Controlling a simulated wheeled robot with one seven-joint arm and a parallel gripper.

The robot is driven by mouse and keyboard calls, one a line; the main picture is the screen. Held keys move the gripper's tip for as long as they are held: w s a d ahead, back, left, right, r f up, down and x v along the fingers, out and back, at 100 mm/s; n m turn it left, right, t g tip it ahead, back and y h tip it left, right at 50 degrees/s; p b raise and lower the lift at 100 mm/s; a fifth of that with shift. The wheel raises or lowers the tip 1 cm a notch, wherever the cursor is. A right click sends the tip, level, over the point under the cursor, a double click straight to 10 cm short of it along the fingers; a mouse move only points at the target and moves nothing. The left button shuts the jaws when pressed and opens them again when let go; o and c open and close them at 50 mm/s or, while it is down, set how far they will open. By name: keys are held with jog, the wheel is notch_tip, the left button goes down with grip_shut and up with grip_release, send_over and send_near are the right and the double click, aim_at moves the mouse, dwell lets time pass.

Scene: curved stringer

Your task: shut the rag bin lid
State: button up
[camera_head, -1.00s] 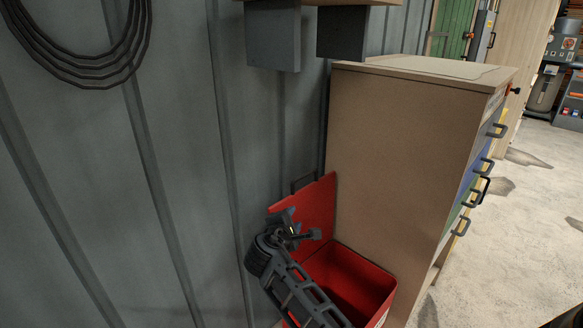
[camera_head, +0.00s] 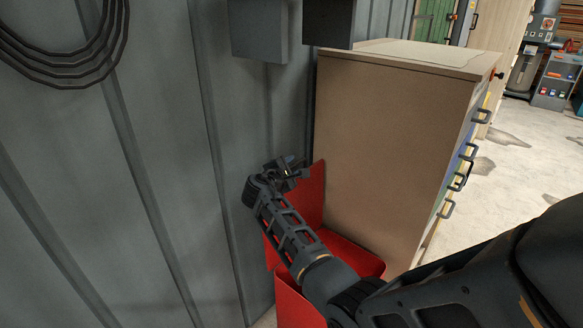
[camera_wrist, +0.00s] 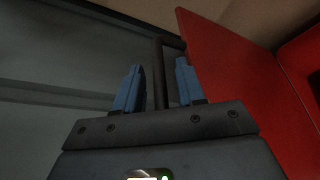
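The red rag bin (camera_head: 296,305) stands on the floor between the metal wall and the wooden cabinet. Its red lid (camera_head: 314,196) is open, tilted up beside the cabinet, and also shows in the wrist view (camera_wrist: 235,85). My gripper (camera_head: 290,168) is at the lid's upper edge and hides the handle in the head view. In the wrist view my gripper (camera_wrist: 160,85) is open, its two blue fingers apart. The lid's dark bar handle (camera_wrist: 160,75) appears in the gap between them, with space on both sides. I cannot tell how deep it sits between them.
The ribbed metal wall (camera_head: 160,190) is close on the left of my gripper. The wooden cabinet (camera_head: 385,150) stands close on the right. Dark grey boxes (camera_head: 258,30) hang above. Open concrete floor (camera_head: 505,150) lies beyond the cabinet.

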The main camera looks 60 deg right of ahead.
grip_shut()
dwell(0.4)
